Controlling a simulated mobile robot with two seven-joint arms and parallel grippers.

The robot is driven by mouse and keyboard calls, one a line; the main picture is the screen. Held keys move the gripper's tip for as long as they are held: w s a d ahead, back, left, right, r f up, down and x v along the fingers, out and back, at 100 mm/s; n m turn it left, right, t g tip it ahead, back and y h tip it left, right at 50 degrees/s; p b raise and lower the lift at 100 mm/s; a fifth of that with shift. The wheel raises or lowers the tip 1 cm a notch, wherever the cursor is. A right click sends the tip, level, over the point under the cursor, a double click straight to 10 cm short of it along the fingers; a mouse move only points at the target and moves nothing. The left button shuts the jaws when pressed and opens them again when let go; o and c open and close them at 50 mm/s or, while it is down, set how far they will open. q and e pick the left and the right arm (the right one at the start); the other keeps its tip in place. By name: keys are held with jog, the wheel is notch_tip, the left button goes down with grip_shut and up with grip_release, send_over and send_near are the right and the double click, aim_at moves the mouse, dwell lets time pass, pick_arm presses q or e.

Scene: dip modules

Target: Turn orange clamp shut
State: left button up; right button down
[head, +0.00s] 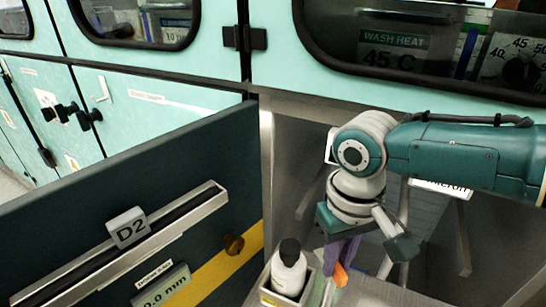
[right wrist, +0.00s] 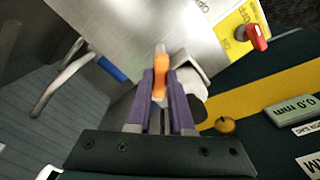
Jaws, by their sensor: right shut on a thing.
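The orange clamp (right wrist: 160,80) is a small orange piece between the purple fingers of my right gripper (right wrist: 161,72) in the right wrist view. The fingers are shut on it. In the head view the orange clamp (head: 341,275) shows just below my right gripper (head: 338,260), to the right of a white bottle. The fingers and the wrist hide much of what surrounds it, so I cannot tell how far it is turned. My left gripper is in neither view.
The white bottle (head: 288,270) with a black cap stands in a holder close left of the gripper. A dark panel (head: 130,200) marked D2, with a knob (head: 234,244), stands at left. A red handle (right wrist: 257,36) sits on a yellow label. Teal cabinets (head: 220,60) line the back.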

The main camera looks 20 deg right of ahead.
jog(key=n, duration=0.4)
jog(key=shift+n+p, duration=0.3)
jog(key=shift+p, duration=0.1)
jog(key=shift+n, duration=2.3)
jog(key=c, duration=0.8)
grip_release()
jog(key=shift+r+p, duration=0.4)
jog(key=shift+r, duration=0.05)
notch_tip(320, 180, up, 9)
jog(key=p, duration=0.2)
jog(key=shift+p, duration=0.4)
jog(key=shift+a, duration=0.1)
